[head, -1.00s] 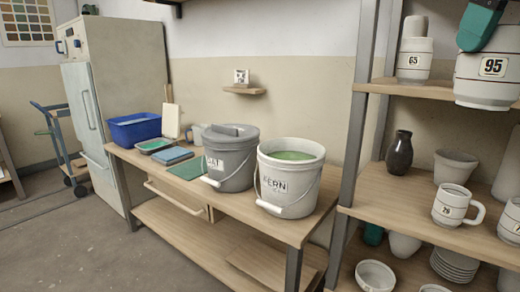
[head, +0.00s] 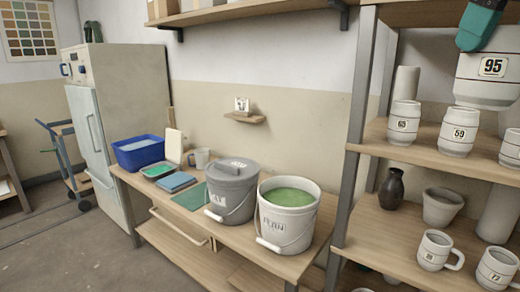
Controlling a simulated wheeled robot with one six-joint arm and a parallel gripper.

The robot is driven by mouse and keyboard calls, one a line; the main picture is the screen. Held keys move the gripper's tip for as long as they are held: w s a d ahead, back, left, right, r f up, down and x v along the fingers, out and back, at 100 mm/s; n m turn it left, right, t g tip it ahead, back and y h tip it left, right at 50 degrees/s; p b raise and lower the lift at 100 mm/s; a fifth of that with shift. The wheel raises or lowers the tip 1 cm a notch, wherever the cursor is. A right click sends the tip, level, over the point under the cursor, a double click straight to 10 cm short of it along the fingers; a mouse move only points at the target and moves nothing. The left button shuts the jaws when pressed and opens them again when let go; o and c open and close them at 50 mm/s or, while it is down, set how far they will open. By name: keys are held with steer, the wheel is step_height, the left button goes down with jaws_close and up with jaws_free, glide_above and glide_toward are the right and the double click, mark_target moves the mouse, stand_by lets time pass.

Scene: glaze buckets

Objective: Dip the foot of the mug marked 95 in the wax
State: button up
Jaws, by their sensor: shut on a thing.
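The white mug marked 95 (head: 487,78) is at the top right in the head view, upright with its foot downward. My teal gripper (head: 481,28) is shut on its upper part; the fingertips are partly hidden and the picture edge cuts the mug off. The mug is in front of the shelf rack, apart from the mugs below it. I cannot tell for sure which vessel holds wax; a shallow tray with green content (head: 158,171) lies on the bench beside a blue tub (head: 138,155).
A lidded grey bucket (head: 231,195) and a white bucket of green liquid (head: 287,222) stand at the bench's right end. Mugs marked 65 (head: 404,124) and 59 (head: 458,132) stand on the shelf (head: 375,130). Open floor (head: 65,245) lies to the left.

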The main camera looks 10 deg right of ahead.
step_height(320, 180, up, 6)
steer(key=p, duration=0.5)
step_height(320, 180, down, 50)
steer(key=b, duration=5)
steer(key=shift+r, duration=0.2)
